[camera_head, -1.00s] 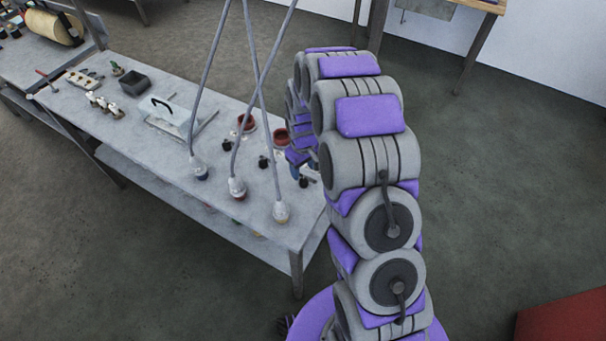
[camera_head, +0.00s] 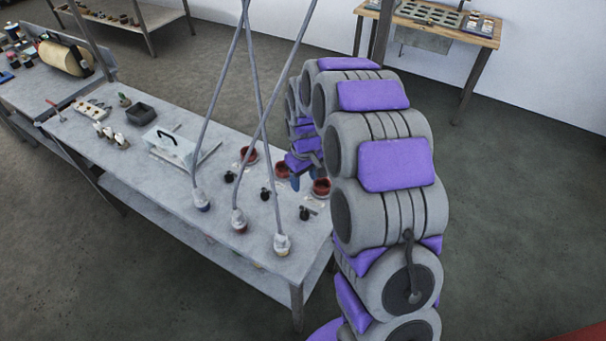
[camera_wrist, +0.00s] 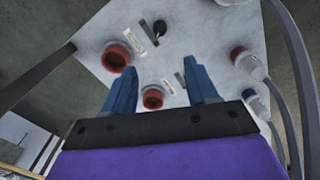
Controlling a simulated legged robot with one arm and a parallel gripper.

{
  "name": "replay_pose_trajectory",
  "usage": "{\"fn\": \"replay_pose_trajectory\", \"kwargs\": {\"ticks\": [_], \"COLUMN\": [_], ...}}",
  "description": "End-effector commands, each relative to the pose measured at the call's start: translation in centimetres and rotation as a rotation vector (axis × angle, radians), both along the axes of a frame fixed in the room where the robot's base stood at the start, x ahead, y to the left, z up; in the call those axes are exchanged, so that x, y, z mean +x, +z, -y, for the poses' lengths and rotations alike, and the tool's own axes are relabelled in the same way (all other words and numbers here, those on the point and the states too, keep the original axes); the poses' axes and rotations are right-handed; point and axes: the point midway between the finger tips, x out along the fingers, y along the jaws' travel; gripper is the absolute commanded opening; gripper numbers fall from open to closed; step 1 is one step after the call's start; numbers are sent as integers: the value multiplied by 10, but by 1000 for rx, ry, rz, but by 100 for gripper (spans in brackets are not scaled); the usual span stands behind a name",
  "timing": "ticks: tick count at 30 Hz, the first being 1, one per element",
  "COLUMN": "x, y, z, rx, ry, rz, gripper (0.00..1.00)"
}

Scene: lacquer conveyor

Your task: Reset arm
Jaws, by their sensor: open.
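My gripper (camera_wrist: 162,88) shows in the wrist view with its two blue fingers apart and nothing between them. It points down at the metal table, above the end with the red bowls. In the head view my gripper (camera_head: 297,178) is partly hidden behind my own arm, over the right end of the table (camera_head: 225,240). One red bowl (camera_wrist: 117,57) lies left of the fingers in the wrist view, and another red bowl (camera_wrist: 153,97) shows between and beyond them.
Three grey hoses with pale nozzles (camera_head: 281,243) hang over the table's front. A wooden table (camera_head: 440,28) is at the back right. Open floor lies right.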

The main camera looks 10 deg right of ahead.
Motion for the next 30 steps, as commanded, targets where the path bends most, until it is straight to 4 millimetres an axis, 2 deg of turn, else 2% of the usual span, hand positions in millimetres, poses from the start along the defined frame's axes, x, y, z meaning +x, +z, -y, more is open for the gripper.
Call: {"fn": "replay_pose_trajectory", "kwargs": {"ticks": [8,11,13,21,30], "x": [-1,-10,-22,-98,-193], "y": [2,11,23,78,120], "z": [0,-1,-2,-4,-3], "rx": [0,1,2,3,-7], "ry": [-2,-12,-26,-112,-221], "rz": [0,-2,-7,-40,-81], "gripper": [58,58,58,58,58]}}
